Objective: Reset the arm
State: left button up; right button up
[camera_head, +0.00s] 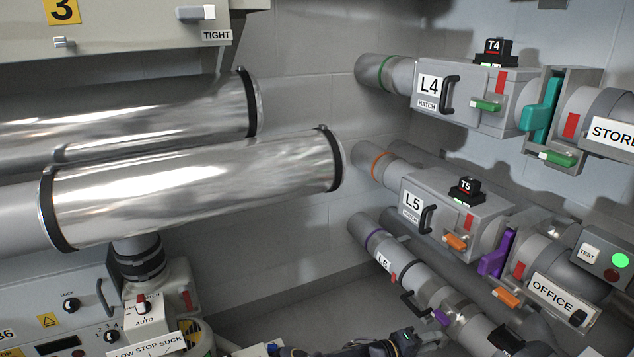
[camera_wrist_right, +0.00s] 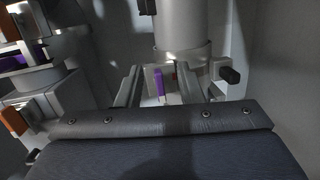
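My right gripper (camera_head: 424,340) shows low in the head view, at the bottom edge below the L6 pipe, with its dark arm running left from it. In the right wrist view its two fingers (camera_wrist_right: 167,82) stand apart with a gap between them, so it is open. A small purple handle (camera_wrist_right: 160,82) shows in that gap, with a grey pipe (camera_wrist_right: 183,25) above. I cannot tell whether the fingers touch anything. My left gripper cannot be made out in the head view.
On the right are the L4 hatch (camera_head: 430,92), the L5 hatch (camera_head: 412,205) and the L6 pipe (camera_head: 383,262), with coloured levers sticking out. Large shiny tubes (camera_head: 190,190) cross the left. A control panel (camera_head: 60,310) stands lower left. Bare floor (camera_head: 310,305) lies between.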

jog(key=s+d+r+m+g+y, duration=0.1)
jog(key=s+r+m+g+y, duration=0.1)
jog(key=s+m+g+y, duration=0.85)
jog(key=s+a+r+n+t+y, duration=0.3)
jog(key=s+a+r+t+y, duration=0.25)
jog(key=s+r, duration=0.45)
jog(key=s+a+r+n+t+y, duration=0.35)
jog(key=s+a+r+t, duration=0.3)
jog(key=s+r, duration=0.35)
notch_tip(320, 180, up, 36)
jog(key=p, duration=3.6)
jog(key=shift+a, duration=0.25)
